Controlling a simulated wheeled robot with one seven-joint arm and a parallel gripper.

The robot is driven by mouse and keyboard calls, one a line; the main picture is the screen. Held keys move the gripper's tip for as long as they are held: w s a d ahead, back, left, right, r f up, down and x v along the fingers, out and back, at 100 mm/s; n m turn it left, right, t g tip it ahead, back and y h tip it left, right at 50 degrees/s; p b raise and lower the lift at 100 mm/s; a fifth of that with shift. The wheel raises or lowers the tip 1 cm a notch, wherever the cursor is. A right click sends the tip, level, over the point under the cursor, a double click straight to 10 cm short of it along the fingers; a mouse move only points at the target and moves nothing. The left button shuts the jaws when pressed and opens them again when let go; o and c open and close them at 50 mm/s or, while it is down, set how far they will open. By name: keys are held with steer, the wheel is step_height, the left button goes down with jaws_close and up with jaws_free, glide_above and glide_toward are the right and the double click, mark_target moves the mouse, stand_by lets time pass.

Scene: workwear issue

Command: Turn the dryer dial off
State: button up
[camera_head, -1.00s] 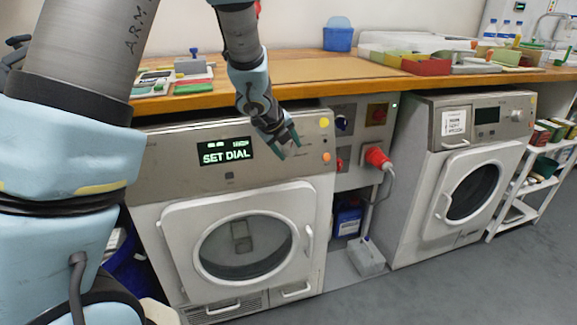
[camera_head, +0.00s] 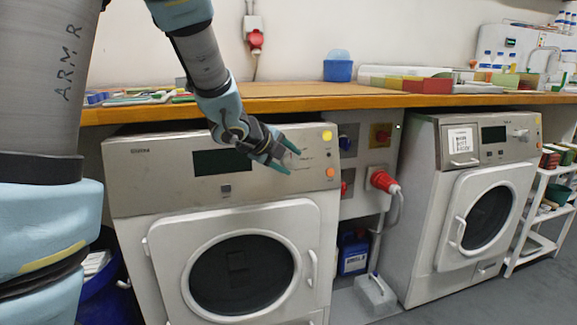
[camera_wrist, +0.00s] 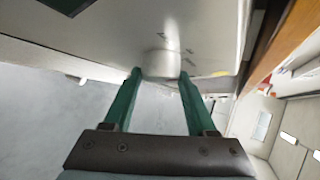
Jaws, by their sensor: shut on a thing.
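The dryer (camera_head: 160,180) is the grey and white machine on the left, with a round door. Its display (camera_head: 222,161) is dark and shows no text. My gripper (camera_head: 284,160) is at the right part of its control panel, with green fingers. In the wrist view my gripper (camera_wrist: 160,75) is shut on the pale dryer dial (camera_wrist: 160,62), one finger on each side. The fingers mostly hide the dial in the head view, and I cannot read its pointer.
Yellow (camera_head: 326,135) and orange (camera_head: 330,172) buttons sit right of my gripper. The wooden worktop (camera_head: 300,102) overhangs the panel. A red plug (camera_head: 383,181) and a second machine (camera_head: 425,200) stand to the right.

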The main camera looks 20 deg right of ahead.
steer(key=o, duration=1.4)
steer(key=shift+c, duration=0.2)
steer(key=p+v, duration=0.3)
steer(key=v, duration=0.7)
steer(key=shift+a+r, duration=0.2)
steer(key=shift+a, duration=0.1)
steer(key=shift+s, duration=0.1)
